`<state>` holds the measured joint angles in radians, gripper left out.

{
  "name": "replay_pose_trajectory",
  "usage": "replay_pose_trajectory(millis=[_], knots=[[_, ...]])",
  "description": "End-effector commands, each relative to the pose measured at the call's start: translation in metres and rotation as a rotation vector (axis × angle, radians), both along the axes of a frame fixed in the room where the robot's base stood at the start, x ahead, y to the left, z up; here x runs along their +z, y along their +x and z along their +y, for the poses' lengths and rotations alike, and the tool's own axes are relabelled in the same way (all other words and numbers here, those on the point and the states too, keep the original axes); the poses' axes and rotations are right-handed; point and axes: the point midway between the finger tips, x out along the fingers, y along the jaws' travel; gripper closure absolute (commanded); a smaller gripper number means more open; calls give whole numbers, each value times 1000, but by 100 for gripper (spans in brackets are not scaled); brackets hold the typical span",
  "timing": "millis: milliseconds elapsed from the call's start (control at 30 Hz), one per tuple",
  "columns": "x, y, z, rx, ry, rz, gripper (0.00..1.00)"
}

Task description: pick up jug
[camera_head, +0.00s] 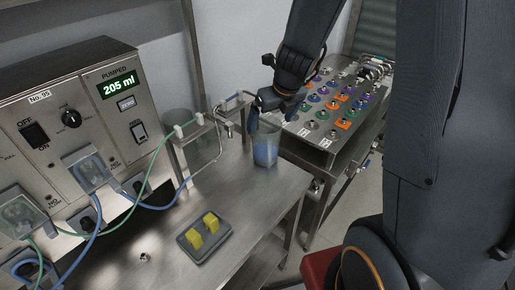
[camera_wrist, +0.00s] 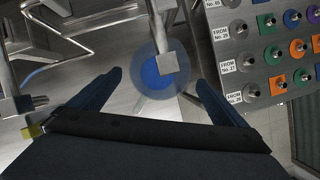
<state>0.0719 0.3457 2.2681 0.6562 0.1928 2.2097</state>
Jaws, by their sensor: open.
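The jug (camera_head: 266,152) is a clear vessel with blue liquid inside. It stands upright near the far right corner of the steel bench in the head view. My gripper (camera_head: 272,110) is above the jug, with its fingers by the rim. In the wrist view the jug (camera_wrist: 150,84) is seen from above as a round translucent shape, between and beyond my two spread fingers (camera_wrist: 158,80). A metal spout partly covers it there. My gripper is open and holds nothing. From these frames I cannot tell whether a finger touches the jug.
A pump panel (camera_head: 116,86) reading 205 ml stands at the left, with green and blue tubes. A glass cylinder in a metal frame (camera_head: 178,150) is left of the jug. A grey tray (camera_head: 192,246) holds yellow blocks. A panel of colored fittings (camera_head: 318,133) lies right.

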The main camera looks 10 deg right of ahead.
Motion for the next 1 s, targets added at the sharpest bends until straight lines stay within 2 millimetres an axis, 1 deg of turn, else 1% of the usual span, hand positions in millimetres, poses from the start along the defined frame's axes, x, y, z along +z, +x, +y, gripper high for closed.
replay_pose_trajectory(millis=[333,500,600,700,933,967,1000], knots=[[-34,13,3,-3,-1,0,3],[-58,21,6,-1,-2,-1,3],[-67,25,7,0,-2,-1,3],[-72,27,8,0,-1,-1,3],[-71,27,8,0,-2,-1,3],[-71,27,8,0,-2,-1,7],[-71,27,8,0,-2,-1,13]])
